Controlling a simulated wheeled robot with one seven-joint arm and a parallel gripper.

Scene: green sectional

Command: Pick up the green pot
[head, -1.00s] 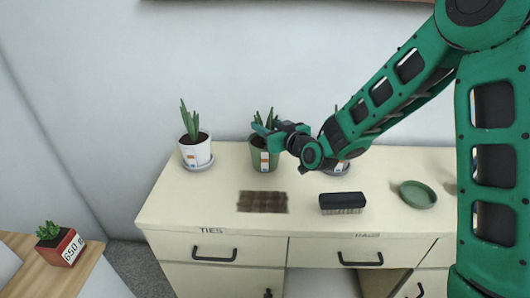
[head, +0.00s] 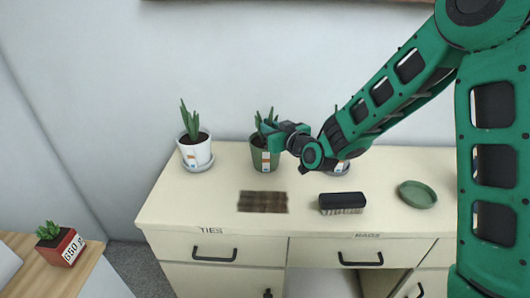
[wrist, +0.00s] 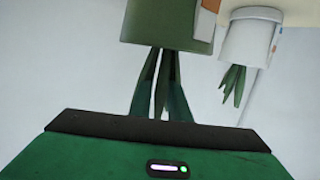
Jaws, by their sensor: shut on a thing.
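The green pot (head: 262,160) with an upright, spiky-leaved plant stands at the back of the cream desk, with a small label on its front. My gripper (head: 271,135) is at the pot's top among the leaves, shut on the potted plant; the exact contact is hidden. In the wrist view the green pot (wrist: 165,22) appears upside down at the top, its leaves reaching down behind the edge of my green gripper body. I see no clear gap between the pot and the desk.
A white potted plant (head: 195,152) on a saucer stands left. Another pot (head: 341,166) is partly hidden behind my arm at right. A dark brush (head: 342,202), a brown slatted mat (head: 263,202) and a green dish (head: 417,194) lie in front. A red pot (head: 68,248) sits far left.

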